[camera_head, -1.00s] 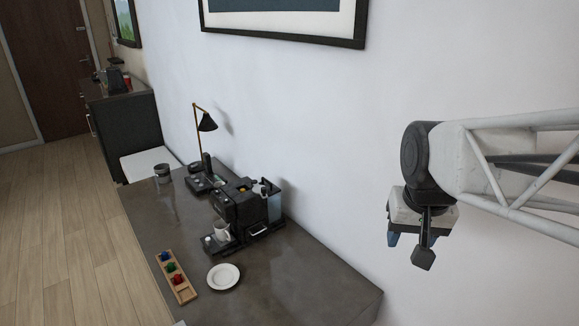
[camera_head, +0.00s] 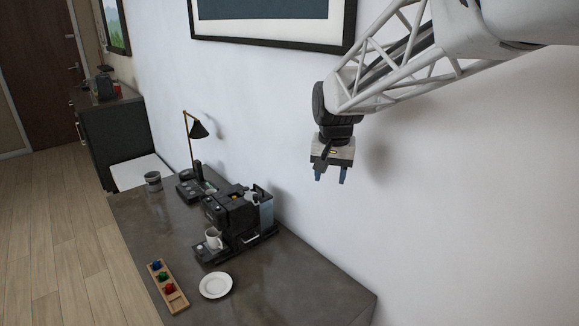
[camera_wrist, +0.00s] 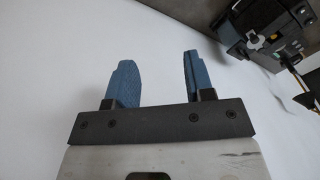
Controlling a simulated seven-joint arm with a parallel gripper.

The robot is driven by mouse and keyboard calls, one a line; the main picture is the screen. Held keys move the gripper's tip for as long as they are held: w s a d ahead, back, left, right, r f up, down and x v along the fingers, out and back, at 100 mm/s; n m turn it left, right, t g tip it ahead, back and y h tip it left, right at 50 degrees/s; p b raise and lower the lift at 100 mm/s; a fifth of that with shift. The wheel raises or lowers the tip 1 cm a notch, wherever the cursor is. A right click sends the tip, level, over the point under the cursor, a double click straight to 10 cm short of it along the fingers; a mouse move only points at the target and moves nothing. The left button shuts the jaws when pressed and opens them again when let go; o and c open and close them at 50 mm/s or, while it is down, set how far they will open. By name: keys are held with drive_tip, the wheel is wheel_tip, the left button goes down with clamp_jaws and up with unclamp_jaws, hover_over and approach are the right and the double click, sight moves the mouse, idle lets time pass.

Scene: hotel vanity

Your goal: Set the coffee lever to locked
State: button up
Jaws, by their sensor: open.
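The black coffee machine (camera_head: 236,218) stands on the dark grey counter (camera_head: 300,285) in the head view. A white cup (camera_head: 213,238) sits on its drip tray at the front. The machine also shows in the upper right of the wrist view (camera_wrist: 262,22). I cannot make out the lever or its setting for certain. My gripper (camera_head: 330,177) hangs in the air above and to the right of the machine, in front of the white wall, touching nothing. In the wrist view its two blue fingers (camera_wrist: 155,82) are apart, with nothing between them.
A white saucer (camera_head: 216,286) and a wooden capsule tray (camera_head: 176,301) with coloured capsules lie in front of the machine. A black lamp (camera_head: 198,130), a telephone (camera_head: 190,187) and a grey cup (camera_head: 153,181) stand farther back. The counter's right end is clear. A framed picture (camera_head: 270,38) hangs behind my arm.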

sight(251, 192)
drive_tip(key=shift+m+g, duration=0.5)
drive_tip(key=shift+g, duration=0.1)
drive_tip(key=w+a+f, duration=0.4)
drive_tip(key=w+a, duration=0.3)
drive_tip(key=w+a+f, duration=0.4)
drive_tip(key=w+a, duration=0.3)
drive_tip(key=a, duration=0.1)
drive_tip(key=w+a+f, duration=0.5)
drive_tip(key=w+a, duration=0.2)
drive_tip(key=a, duration=0.1)
drive_tip(key=shift+w+a, duration=0.1)
drive_tip(key=shift+f, duration=0.15)
drive_tip(key=shift+f, duration=3.75)
clamp_jaws()
